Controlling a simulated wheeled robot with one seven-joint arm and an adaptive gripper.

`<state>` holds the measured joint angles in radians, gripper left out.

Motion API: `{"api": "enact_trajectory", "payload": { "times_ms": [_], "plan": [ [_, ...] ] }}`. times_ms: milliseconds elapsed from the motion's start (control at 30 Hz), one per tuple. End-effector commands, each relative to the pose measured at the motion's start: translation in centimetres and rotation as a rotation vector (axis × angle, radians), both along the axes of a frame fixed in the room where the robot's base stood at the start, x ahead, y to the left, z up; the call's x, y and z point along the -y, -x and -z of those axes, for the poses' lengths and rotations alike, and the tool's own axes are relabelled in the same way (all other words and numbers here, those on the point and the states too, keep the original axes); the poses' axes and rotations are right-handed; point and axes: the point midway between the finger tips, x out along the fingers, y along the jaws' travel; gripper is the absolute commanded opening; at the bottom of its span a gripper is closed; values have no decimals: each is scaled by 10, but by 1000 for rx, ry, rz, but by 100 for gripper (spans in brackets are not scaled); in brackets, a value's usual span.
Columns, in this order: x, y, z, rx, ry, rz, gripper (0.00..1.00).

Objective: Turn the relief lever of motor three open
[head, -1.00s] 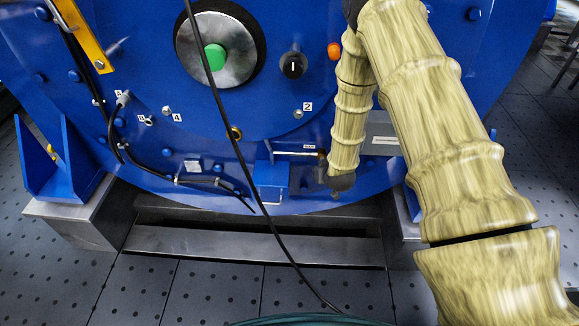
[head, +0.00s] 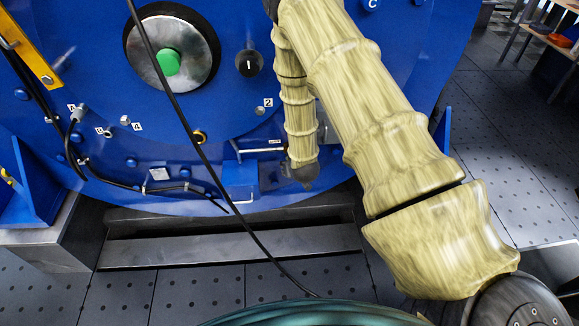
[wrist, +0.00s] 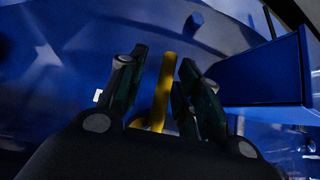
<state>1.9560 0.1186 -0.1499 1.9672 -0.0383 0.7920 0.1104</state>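A yellow bar (wrist: 165,85), which looks like the lever handle, stands between the two fingers of my gripper (wrist: 158,88) in the wrist view. The fingers are apart. A gap shows on the bar's left, and the right finger is very close to it; I cannot tell if they touch. The blue motor casing (head: 215,105) fills the left and middle of the head view. My arm crosses in front of it, and my gripper and the bar between its fingers cannot be made out there. The motor's number is not readable.
A blue box-shaped part (wrist: 262,75) projects close to the right of my fingers. In the head view, a black cable (head: 190,115) hangs before the motor, and a small blue box (head: 240,180) sits low on it. Open floor (head: 520,150) lies at right.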

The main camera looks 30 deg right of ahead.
Motion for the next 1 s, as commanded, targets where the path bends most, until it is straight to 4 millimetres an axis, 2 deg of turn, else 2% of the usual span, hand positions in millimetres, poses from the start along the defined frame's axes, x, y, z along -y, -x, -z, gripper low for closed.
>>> {"api": "enact_trajectory", "payload": {
  "times_ms": [367,1000],
  "plan": [
    [-3,3,-5,2,-1,-3,35],
    [-18,72,-77,1,-1,-2,35]
  ]
}}
